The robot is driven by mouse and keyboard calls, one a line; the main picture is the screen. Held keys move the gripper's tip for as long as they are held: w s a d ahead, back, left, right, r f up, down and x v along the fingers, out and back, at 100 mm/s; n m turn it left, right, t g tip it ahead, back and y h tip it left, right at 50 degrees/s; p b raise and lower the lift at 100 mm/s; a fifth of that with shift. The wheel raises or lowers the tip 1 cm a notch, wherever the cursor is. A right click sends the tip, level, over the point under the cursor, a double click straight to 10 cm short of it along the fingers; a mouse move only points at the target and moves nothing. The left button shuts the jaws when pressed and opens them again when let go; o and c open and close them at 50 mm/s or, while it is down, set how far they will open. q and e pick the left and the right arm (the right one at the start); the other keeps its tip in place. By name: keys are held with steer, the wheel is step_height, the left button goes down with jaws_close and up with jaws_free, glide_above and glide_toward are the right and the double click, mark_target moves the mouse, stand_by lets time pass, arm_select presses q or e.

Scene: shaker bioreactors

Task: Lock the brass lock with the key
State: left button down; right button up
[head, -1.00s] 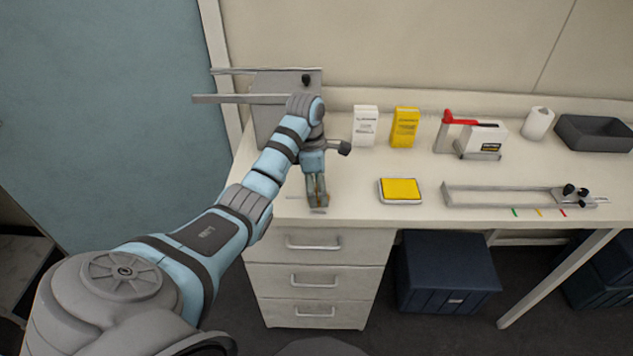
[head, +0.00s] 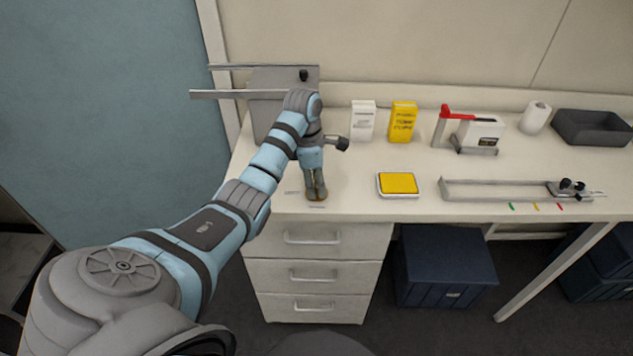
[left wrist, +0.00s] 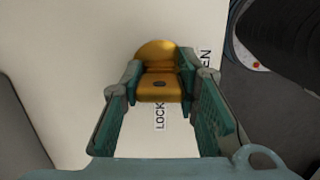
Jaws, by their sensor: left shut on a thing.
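My left gripper (head: 316,196) points down at the front edge of the desk, below the grey machine. In the left wrist view its fingertips (left wrist: 160,86) are closed on the sides of a brass-coloured block with a small dark hole, which looks like the head of the key (left wrist: 146,92). A rounded golden part just beyond it looks like the brass lock (left wrist: 157,48). I cannot tell how deep the key sits in it. The printed word LOCK (left wrist: 160,116) lies just below, and letters ending in EN (left wrist: 206,60) lie to the right. My right gripper is not in view.
A yellow pad in a tray (head: 379,185) lies right of the gripper. White (head: 363,120) and yellow boxes (head: 403,122), a red-handled device (head: 460,120) and a metal rail (head: 495,196) stand farther right. Drawers (head: 312,270) are below the desk edge.

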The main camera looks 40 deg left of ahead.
arm_select(q)
steer(key=shift+s+f, duration=0.15)
steer(key=shift+n+p, duration=0.75)
steer(key=shift+n, duration=0.05)
steer(key=shift+n+p, duration=0.6)
steer(key=shift+n, duration=0.4)
steer(key=shift+f+n, duration=0.1)
steer(key=shift+n, duration=0.5)
